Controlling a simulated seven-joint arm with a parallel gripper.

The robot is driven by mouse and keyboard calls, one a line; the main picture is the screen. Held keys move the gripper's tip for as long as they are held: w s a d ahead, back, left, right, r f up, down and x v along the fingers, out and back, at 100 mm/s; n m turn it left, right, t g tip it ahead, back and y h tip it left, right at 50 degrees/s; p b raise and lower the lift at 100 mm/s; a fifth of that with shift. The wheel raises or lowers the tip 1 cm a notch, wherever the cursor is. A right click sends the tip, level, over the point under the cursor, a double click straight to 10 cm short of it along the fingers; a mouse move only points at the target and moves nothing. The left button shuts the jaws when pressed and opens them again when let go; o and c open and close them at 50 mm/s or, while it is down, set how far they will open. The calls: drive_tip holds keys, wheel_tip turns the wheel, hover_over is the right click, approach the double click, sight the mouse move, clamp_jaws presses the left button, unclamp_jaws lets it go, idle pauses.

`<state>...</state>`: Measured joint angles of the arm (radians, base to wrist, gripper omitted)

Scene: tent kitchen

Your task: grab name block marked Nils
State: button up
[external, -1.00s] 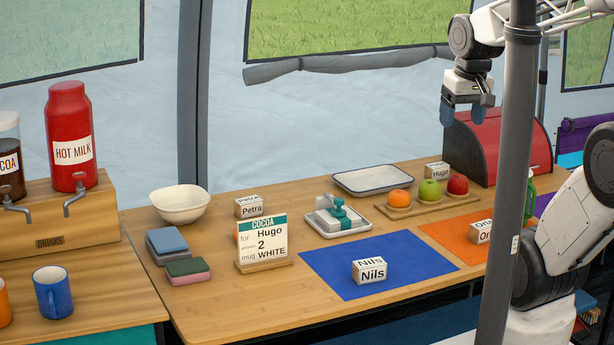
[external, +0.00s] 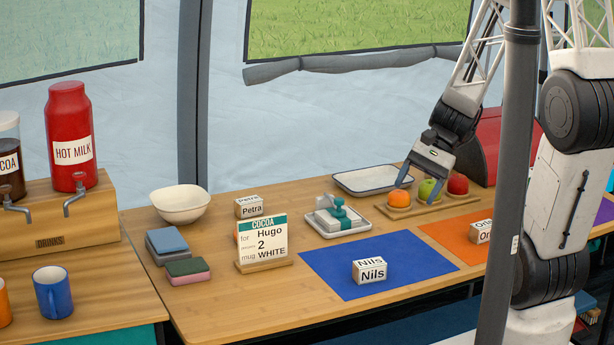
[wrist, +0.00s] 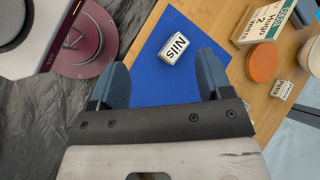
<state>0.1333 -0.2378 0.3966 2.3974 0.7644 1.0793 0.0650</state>
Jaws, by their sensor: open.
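The name block marked Nils (external: 369,271) is a small white-faced wooden block. It sits on the blue mat (external: 330,262) near the table's front edge. In the wrist view the Nils block (wrist: 174,48) lies ahead of my fingertips, slightly right of the middle between them, on the blue mat (wrist: 150,90). My gripper (external: 418,190) is open and empty, above the table near the fruit board, behind and to the right of the Nils block. In the wrist view my gripper's two blue fingers (wrist: 160,76) stand wide apart, with nothing between them.
Fruits sit on a wooden board (external: 428,206) by my gripper. A white tray (external: 372,180), a stamp on a dish (external: 336,218), an order card (external: 263,240) and the Petra block (external: 249,207) stand left. The Orla-like block (external: 480,232) is on an orange mat (external: 448,232).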

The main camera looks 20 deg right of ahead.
sight(373, 262)
drive_tip(key=w+f+m+t+y, duration=0.1)
drive_tip(key=f+m, duration=0.2)
drive_tip(key=f, duration=0.2)
drive_tip(key=w+f+m+t+y, duration=0.1)
drive_tip(key=f+m+y, duration=0.1)
drive_tip(key=f, duration=0.3)
drive_tip(key=w+a+f+m+t+y, duration=0.1)
drive_tip(key=w+f+m+y, duration=0.1)
drive_tip(key=f+m, duration=0.3)
drive_tip(key=shift+w+f, duration=0.1)
drive_tip(key=shift+f, duration=0.15)
drive_tip(key=shift+w+d+f+m+t, duration=0.1)
drive_tip(key=shift+f+m+t, duration=0.3)
drive_tip(key=shift+f+t, duration=0.15)
drive_tip(key=shift+w+a+f+y, duration=0.15)
drive_tip(key=shift+a+f, duration=0.1)
drive_tip(key=shift+a, duration=0.35)
drive_tip(key=shift+s+a+f+y, duration=0.1)
drive_tip(key=shift+a+f+y, duration=0.1)
drive_tip(key=shift+a, duration=0.4)
drive_tip(key=shift+a, duration=0.15)
drive_tip(key=shift+x, duration=2.45)
drive_tip(key=shift+c, duration=0.4)
drive_tip(key=c, duration=0.9)
drive_tip(key=shift+r, duration=0.15)
drive_tip(key=shift+c, duration=0.2)
